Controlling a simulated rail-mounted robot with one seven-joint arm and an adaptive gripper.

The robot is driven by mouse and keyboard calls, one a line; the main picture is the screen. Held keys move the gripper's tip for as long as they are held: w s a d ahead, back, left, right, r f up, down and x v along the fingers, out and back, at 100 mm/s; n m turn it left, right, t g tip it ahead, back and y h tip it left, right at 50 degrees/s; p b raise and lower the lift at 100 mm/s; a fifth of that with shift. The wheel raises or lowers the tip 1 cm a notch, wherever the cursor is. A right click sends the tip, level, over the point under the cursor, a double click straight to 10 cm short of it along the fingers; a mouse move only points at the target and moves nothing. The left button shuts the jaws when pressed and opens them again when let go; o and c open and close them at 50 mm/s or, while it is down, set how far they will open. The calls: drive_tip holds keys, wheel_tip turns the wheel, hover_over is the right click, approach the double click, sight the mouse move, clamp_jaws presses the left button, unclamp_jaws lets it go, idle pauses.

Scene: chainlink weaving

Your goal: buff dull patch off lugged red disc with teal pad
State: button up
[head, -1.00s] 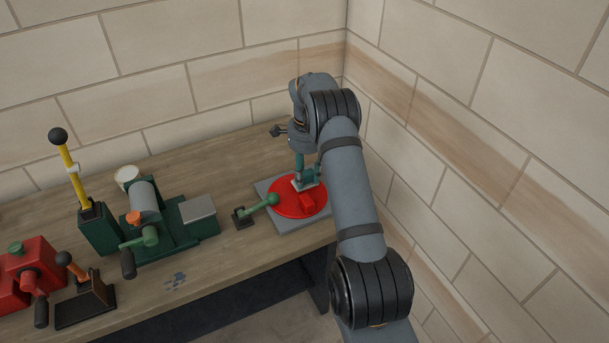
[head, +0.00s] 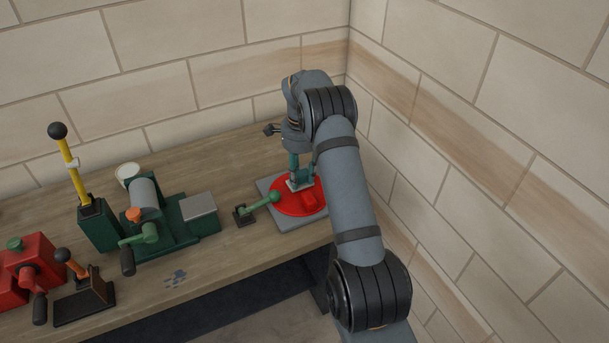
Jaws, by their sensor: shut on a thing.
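The red disc (head: 287,208) lies flat on a grey square plate (head: 283,226) at the right end of the bench. A raised red lug (head: 309,201) stands on its near right side. My gripper (head: 299,182) points down over the far part of the disc, behind the lug. It is shut on a small teal and grey piece, seemingly the teal pad. The piece looks low over the disc or touching it; I cannot tell which. The dull patch does not show; the gripper and arm cover part of the disc.
Brick walls meet close behind and right of my arm.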

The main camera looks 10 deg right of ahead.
drive_tip(key=shift+s+a+f, duration=0.1)
drive_tip(key=shift+s+a, duration=0.1)
drive_tip(key=shift+a, duration=0.5)
wheel_tip(320, 180, up, 7)
drive_tip(key=p, duration=0.5)
drive_tip(key=shift+w, duration=0.1)
drive_tip(key=shift+d, duration=0.1)
